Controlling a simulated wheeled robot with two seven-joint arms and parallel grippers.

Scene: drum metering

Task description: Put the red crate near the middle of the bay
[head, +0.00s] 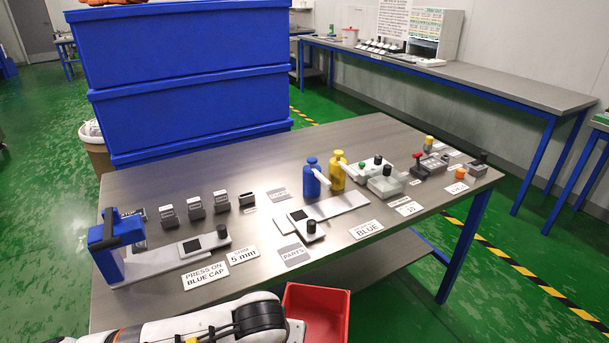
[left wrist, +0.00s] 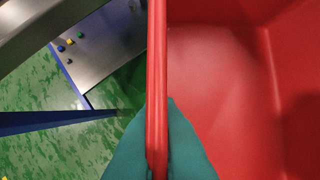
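The red crate (head: 320,296) shows at the bottom edge of the head view, in front of the steel table, with its lower part cut off. My left arm comes in beside it from the left. In the left wrist view the crate's wall (left wrist: 157,50) runs upright between the two teal fingers of my left gripper (left wrist: 158,112). The fingers press on it from both sides, and the crate's inside fills the right of that view and looks empty. The left gripper is out of frame in the head view. My right gripper is not in view. I cannot make out a marked bay.
The steel table (head: 368,134) carries blue and yellow bottles, label cards and small devices. Large stacked blue bins (head: 190,105) stand behind it. A long bench (head: 480,85) runs along the wall. Green floor (head: 510,235) with yellow-black tape is open on the right.

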